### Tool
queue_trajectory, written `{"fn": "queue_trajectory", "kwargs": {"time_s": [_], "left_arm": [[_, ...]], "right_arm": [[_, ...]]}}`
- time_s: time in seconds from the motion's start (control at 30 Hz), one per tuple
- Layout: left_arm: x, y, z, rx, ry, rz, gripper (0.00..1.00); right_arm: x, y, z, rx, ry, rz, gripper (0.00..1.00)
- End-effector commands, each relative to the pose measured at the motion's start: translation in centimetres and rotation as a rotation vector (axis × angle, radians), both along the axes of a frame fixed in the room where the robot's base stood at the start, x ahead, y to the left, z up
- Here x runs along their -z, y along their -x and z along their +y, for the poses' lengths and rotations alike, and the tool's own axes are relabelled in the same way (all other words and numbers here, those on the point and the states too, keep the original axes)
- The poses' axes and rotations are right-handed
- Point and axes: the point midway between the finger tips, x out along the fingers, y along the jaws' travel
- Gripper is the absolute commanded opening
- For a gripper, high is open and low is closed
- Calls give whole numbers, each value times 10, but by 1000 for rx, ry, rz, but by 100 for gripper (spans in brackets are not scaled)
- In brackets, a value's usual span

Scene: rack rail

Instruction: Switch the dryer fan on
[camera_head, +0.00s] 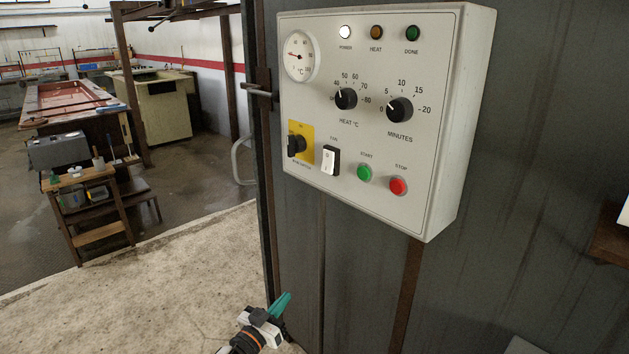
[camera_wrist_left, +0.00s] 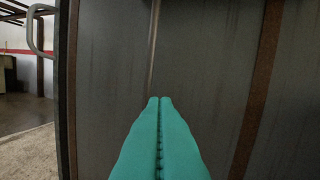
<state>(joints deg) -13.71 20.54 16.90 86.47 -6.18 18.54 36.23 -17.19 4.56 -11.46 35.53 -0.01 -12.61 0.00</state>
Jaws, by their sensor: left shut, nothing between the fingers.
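The dryer's control box (camera_head: 370,110) is a pale panel on a dark metal cabinet. The fan switch (camera_head: 330,160), a white rocker in a black frame labelled FAN, sits low on the panel, between the yellow-plated black rotary switch (camera_head: 298,145) and the green start button (camera_head: 365,173). The white power lamp (camera_head: 345,32) at the top looks lit. My left gripper (camera_head: 284,300) is well below the panel, near the cabinet, apart from the switch. Its teal fingers (camera_wrist_left: 160,135) are shut and empty in the left wrist view, pointing at the dark cabinet face. My right gripper is not in view.
A red stop button (camera_head: 398,186), two black dials (camera_head: 346,98) (camera_head: 399,109) and a gauge (camera_head: 301,56) share the panel. A handle (camera_head: 260,91) sticks out at the cabinet's left edge. A wooden step stand (camera_head: 90,200) stands far left. The floor between is clear.

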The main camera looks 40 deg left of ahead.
Motion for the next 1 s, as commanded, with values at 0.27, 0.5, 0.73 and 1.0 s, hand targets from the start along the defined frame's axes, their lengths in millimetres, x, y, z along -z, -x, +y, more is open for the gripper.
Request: {"fn": "queue_trajectory", "kwargs": {"time_s": [0.27,0.5,0.73,1.0], "left_arm": [[-193,9,-1,147,-74,-427,0],[-254,26,-13,226,-111,-561,0],[-257,27,-14,232,-113,-569,0],[-263,20,-14,231,-113,-568,0]], "right_arm": [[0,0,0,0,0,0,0],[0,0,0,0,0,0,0],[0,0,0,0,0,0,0],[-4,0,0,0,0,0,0]]}}
